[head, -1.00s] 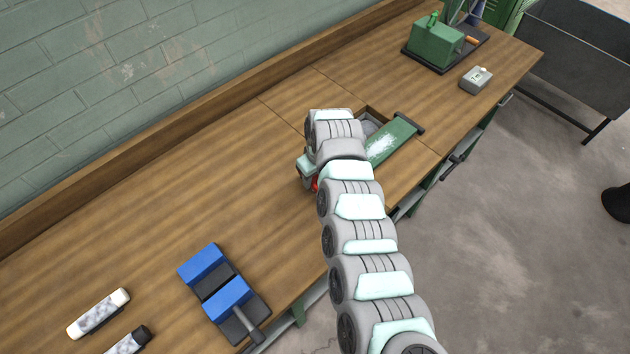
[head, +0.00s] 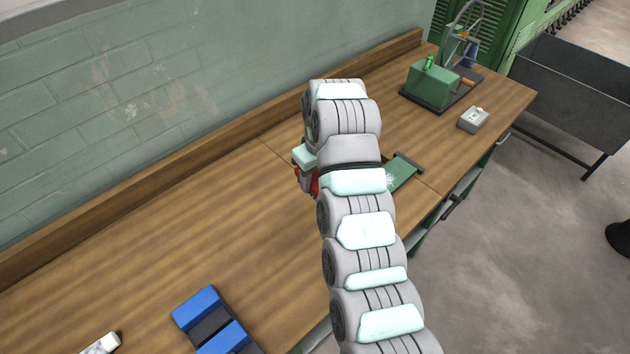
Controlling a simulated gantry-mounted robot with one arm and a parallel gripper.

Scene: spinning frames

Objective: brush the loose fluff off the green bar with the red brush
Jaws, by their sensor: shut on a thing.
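The green bar (head: 404,173) lies on the wooden bench, just right of my arm. My arm covers most of it, and only its right end shows. A little white fluff (head: 390,181) shows on the bar at the arm's edge. My gripper (head: 306,176) is mostly hidden behind my arm, on the left side of it. A small piece of the red brush (head: 315,186) shows there, and my gripper is shut on it. I cannot tell whether the bristles touch the bar.
A green machine (head: 434,85) and a grey box (head: 473,119) stand at the back right.

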